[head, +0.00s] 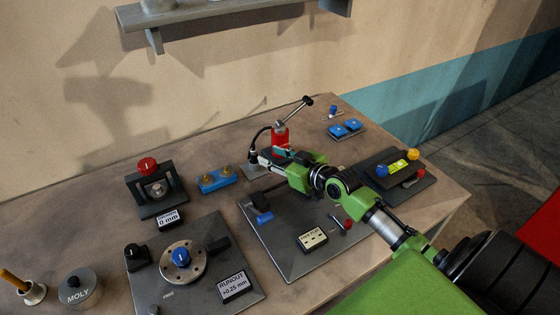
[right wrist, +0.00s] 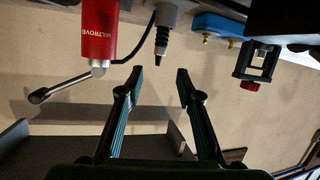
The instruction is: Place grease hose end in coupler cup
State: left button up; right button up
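A red grease pump (head: 280,136) with a black lever stands at the back of the bench, and shows in the right wrist view (right wrist: 98,32). A thin black hose (head: 258,131) curves from it down to the left, towards a small grey base (head: 256,168). In the right wrist view a black tapered piece, apparently the hose end (right wrist: 162,38), joins a grey cylinder (right wrist: 179,12). My right gripper (right wrist: 160,79) is open and empty, with its fingers spread on either side short of this piece. I cannot identify the coupler cup for sure. My left gripper is not in view.
A dark plate (head: 285,255) with small parts lies under my right arm. A blue block (head: 216,180) with brass fittings and a black stand (head: 155,190) with a red knob are left of the hose. A wall shelf (head: 220,15) hangs above.

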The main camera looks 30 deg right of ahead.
jog(key=v, duration=0.3)
jog(key=shift+s+r, duration=0.1)
jog(key=shift+s, duration=0.15)
jog(key=shift+r, duration=0.1)
